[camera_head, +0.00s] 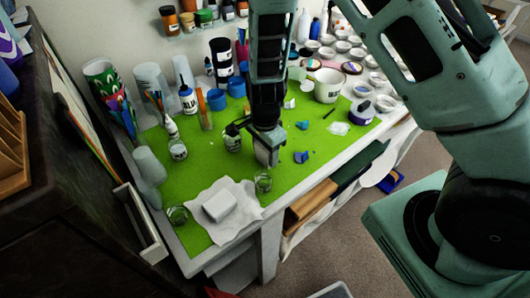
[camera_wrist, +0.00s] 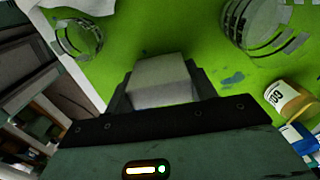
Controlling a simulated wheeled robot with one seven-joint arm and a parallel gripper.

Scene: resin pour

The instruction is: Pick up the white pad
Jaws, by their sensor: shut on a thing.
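My gripper (camera_head: 266,146) is over the green mat, pointing down, near the table's front edge. In the wrist view my gripper (camera_wrist: 162,88) is shut on a pale, block-shaped pad (camera_wrist: 161,80), which sits between the two fingers. The pad's lower end (camera_head: 265,157) shows in the head view as a light patch below the fingers. I cannot tell whether it touches the mat. Another white, rounded pad-like block (camera_head: 218,206) lies on a crumpled white cloth (camera_head: 240,220) at the mat's front left, apart from my gripper.
The green mat (camera_head: 200,165) covers much of the table. A clear glass (camera_head: 263,183) stands just in front of my gripper, another (camera_head: 178,215) beside the cloth. A dark-capped jar (camera_head: 232,138) stands close left. Blue scraps (camera_head: 301,157) lie right. Bottles and cups crowd the back.

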